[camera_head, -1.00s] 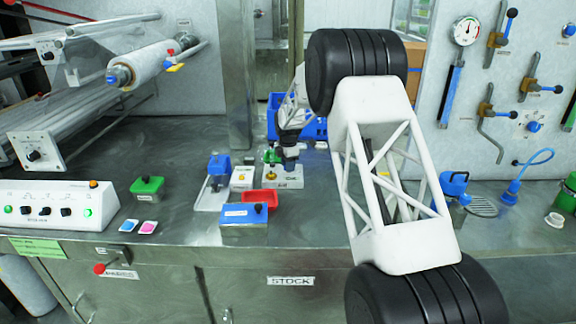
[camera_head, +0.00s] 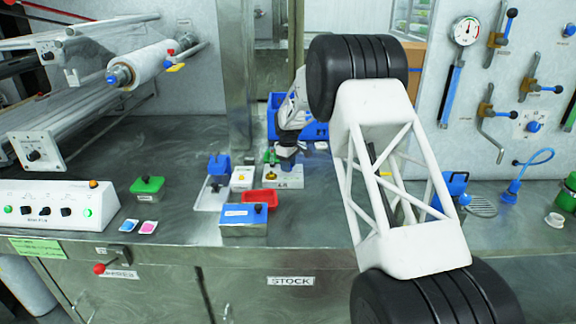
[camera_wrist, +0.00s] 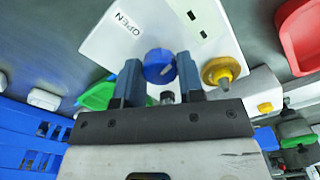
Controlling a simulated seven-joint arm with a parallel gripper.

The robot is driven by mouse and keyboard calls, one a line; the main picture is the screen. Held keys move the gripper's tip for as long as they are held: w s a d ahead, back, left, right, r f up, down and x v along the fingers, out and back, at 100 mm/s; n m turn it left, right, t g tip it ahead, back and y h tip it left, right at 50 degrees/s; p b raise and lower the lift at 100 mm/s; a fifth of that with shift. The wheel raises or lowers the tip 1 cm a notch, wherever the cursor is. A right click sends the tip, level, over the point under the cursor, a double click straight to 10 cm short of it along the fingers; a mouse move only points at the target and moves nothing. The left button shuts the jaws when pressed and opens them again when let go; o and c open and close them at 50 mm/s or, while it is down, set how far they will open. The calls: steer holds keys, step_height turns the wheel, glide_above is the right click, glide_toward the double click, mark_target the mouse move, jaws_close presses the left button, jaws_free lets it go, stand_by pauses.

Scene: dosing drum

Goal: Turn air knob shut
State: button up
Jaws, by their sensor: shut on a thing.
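A blue round knob (camera_wrist: 158,66) with a pale pointer mark stands on a white block (camera_wrist: 205,22) with a printed OPEN label. My gripper (camera_wrist: 160,76) has one finger on each side of this blue knob and is shut on it. A yellow knob (camera_wrist: 218,71) on the same block is just right of the fingers. In the head view, my gripper (camera_head: 286,159) points down at the white block (camera_head: 291,183), and its fingers hide the blue knob there. The block's front label is small and blurred.
A red tray (camera_head: 262,196) and a blue box (camera_head: 243,219) with a black knob stand close in front and left of the block. A blue crate (camera_head: 313,131) is behind it. My own arm covers the counter to the right.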

steer(key=m, duration=0.4)
steer(key=shift+r+m, duration=0.1)
steer(key=shift+m, duration=0.2)
steer(key=m, duration=1.5)
steer(key=shift+m, duration=0.4)
steer(key=o, duration=0.9)
